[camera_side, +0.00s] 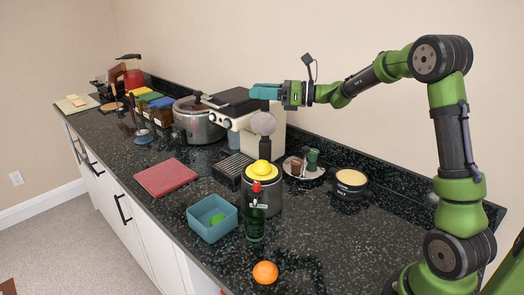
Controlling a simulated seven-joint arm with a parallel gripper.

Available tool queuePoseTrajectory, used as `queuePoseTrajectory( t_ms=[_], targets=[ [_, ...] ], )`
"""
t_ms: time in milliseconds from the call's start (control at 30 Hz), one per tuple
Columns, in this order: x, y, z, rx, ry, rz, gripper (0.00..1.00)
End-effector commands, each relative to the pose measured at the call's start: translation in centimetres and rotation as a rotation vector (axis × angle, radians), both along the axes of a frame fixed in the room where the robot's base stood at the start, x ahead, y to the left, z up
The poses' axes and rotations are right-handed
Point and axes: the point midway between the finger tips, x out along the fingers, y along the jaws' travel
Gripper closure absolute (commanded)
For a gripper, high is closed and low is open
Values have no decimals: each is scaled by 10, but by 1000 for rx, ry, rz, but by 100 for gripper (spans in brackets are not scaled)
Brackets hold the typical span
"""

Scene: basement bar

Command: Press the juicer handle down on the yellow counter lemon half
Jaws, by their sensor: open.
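The yellow lemon half (262,169) sits as a dome on top of a grey cylindrical juicer (272,196) near the middle of the counter. A grey rounded piece on a dark stem (263,123) stands upright above and just behind the lemon; it looks like the raised juicer handle, though I cannot tell how it joins the body. My gripper (262,91) has teal fingers pointing left. It is open and empty, above the grey piece in the picture, and appears apart from it. A dark green bottle with a red cap (256,217) hides part of the juicer's front.
A coffee machine (238,118) stands behind the juicer, with a steel pot (196,122) to its left.

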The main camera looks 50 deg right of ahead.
Motion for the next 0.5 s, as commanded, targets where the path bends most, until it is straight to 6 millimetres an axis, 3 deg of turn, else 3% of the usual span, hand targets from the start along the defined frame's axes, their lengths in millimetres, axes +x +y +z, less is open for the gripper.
queuePoseTrajectory(
  t_ms=[433,500],
  targets=[
    [10,7,0,1,1,0,54],
    [9,7,0,1,1,0,64]
  ],
)
